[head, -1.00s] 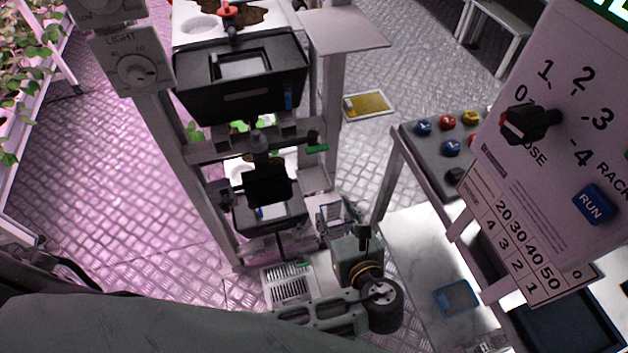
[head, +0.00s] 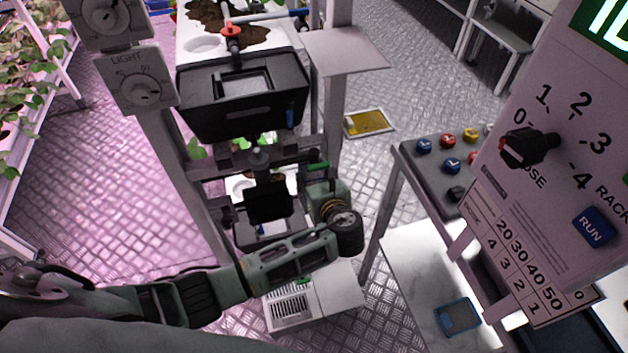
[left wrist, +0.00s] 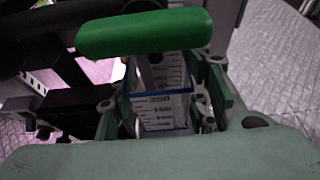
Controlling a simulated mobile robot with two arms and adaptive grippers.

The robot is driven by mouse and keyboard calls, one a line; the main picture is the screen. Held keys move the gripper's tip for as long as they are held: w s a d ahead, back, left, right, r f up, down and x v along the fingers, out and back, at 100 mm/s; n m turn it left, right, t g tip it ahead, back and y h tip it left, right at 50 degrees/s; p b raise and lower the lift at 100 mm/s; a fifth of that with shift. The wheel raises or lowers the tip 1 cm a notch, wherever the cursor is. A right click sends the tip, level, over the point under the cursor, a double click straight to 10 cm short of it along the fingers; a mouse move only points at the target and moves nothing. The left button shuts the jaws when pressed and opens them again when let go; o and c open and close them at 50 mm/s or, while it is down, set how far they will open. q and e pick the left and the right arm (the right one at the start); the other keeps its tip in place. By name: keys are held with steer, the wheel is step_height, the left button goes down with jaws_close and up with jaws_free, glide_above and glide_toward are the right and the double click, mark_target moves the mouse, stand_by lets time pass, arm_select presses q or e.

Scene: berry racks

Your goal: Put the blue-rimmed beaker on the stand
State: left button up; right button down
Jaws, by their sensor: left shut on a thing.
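The blue-rimmed beaker (left wrist: 162,108) is in the left wrist view, clear, with a printed scale up to 200. It sits upright-looking between the fingers of my left gripper (left wrist: 165,112). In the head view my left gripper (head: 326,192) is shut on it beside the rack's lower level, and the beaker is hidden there. A green bar (left wrist: 145,32) crosses close above the beaker in the wrist view. I cannot tell for sure which piece is the stand; a low white box (head: 335,288) with a grille lies below the gripper. My right gripper is not in view.
The rack holds a black bin (head: 240,112) and a grey shelf plate (head: 345,52). A green lever (head: 318,166) is close to my left gripper. At right are a button box (head: 440,175), a control panel (head: 545,200) and a bench with a blue-edged item (head: 457,316).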

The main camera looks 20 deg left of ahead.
arm_select(q)
steer(key=shift+f, duration=0.8)
steer(key=shift+f, duration=0.15)
steer(key=o, duration=1)
steer(key=shift+o, duration=0.2)
steer(key=shift+s+r, duration=0.1)
steer(key=shift+r, duration=0.1)
steer(key=v, duration=1.2)
steer(key=shift+p, duration=0.35)
steer(key=shift+f, duration=0.1)
